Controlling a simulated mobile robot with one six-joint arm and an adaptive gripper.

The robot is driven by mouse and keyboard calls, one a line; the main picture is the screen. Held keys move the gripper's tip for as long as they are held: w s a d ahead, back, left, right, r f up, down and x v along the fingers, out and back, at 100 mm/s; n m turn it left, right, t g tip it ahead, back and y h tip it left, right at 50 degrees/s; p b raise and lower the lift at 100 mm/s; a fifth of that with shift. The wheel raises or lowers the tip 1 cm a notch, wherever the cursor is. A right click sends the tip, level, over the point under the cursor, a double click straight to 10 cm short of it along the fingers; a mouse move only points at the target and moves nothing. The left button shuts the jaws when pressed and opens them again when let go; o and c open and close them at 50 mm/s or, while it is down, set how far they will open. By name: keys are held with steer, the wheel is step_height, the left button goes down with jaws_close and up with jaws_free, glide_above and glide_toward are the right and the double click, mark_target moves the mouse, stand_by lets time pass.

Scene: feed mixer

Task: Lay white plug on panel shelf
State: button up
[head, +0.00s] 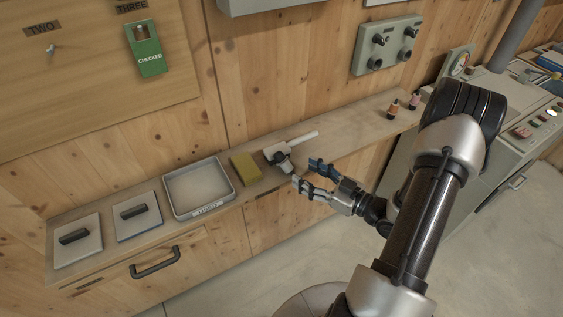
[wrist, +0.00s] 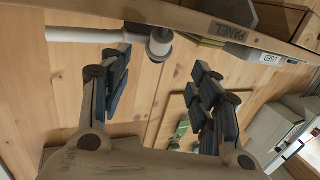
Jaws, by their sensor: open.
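A white plug (head: 303,139), with a slim white rod and a blocky pale head, lies on the wooden panel shelf (head: 350,134), right of the yellow sponge. In the wrist view its white rod (wrist: 82,33) and rounded grey end (wrist: 160,43) show beside the shelf edge marked PANEL (wrist: 232,31). My gripper (head: 304,171) is just in front of the plug's head and the shelf edge. It is open, with no object between its fingers. In the wrist view the rounded end shows beyond the gap between the fingertips (wrist: 161,60). Whether a finger touches it I cannot tell.
Left along the shelf are the yellow sponge (head: 245,167), a USED tray (head: 203,211) and two grey plates with black handles (head: 133,212). Small bottles (head: 394,108) stand farther right. A knob box (head: 388,44) is on the wall above. Bare shelf lies right of the plug.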

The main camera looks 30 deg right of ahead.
mark_target(287, 163)
steer(key=shift+b+x, duration=0.85)
steer(key=shift+x, duration=2.7)
steer(key=shift+d, duration=0.1)
steer(key=shift+c, duration=0.3)
steer(key=c, duration=1.2)
